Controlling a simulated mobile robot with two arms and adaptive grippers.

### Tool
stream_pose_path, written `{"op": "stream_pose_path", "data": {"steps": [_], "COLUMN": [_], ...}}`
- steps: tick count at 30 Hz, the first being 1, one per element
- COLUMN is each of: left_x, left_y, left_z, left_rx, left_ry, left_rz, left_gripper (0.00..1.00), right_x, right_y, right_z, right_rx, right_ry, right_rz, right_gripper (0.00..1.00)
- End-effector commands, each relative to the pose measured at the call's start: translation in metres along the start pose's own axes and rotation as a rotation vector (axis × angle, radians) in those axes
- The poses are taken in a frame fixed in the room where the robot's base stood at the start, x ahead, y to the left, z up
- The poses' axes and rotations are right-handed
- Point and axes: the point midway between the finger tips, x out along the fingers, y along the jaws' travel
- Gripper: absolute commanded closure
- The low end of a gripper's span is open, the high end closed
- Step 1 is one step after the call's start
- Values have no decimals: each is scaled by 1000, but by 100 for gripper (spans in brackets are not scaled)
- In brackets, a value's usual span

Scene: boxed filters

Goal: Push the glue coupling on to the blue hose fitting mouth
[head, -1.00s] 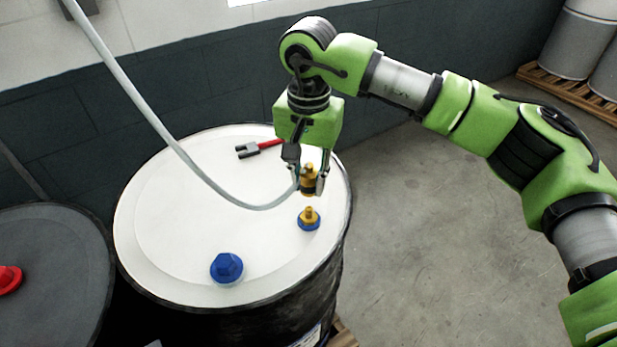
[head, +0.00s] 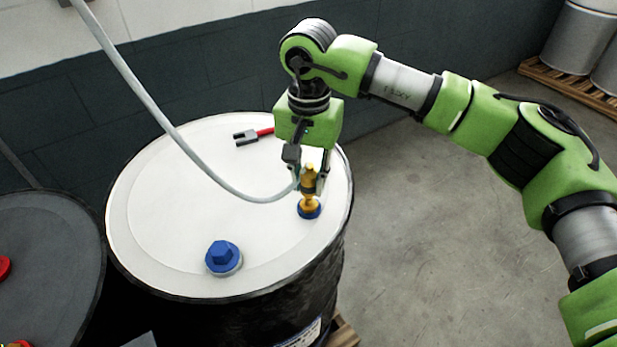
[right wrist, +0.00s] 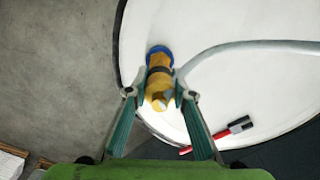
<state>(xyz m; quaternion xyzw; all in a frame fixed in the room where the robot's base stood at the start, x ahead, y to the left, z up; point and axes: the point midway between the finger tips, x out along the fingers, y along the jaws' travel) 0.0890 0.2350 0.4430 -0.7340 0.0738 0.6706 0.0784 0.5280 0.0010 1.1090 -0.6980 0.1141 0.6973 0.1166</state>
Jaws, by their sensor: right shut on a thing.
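The glue coupling (head: 310,175), a brass-coloured piece with a pale hose (head: 235,192), is in my right gripper (head: 309,184). The gripper is shut on it above the white drum top. In the right wrist view the coupling (right wrist: 158,85) stands between the two fingers (right wrist: 159,95). The blue hose fitting (head: 309,212) with its brass mouth sits near the drum's right edge, directly below the coupling. Its blue collar also shows in the right wrist view (right wrist: 158,50). Coupling and mouth look in line and meeting; how far they overlap is hidden. My left gripper is not seen.
A blue hexagonal cap (head: 223,256) stands on the drum top (head: 170,215) at the front left. A red-handled tool (head: 248,137) lies at the back. A darker drum (head: 45,250) stands to the left.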

Motion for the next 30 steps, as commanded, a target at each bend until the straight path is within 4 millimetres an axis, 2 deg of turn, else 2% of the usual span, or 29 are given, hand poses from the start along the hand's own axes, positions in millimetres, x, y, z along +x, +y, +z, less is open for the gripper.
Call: {"op": "stream_pose_path", "data": {"steps": [30], "left_x": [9], "left_y": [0], "left_z": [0], "left_rx": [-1], "left_ry": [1], "left_rz": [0], "left_gripper": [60], "right_x": [0], "right_y": [0], "right_z": [0], "right_rx": [0], "right_ry": [1], "right_rz": [0], "right_gripper": [100]}}
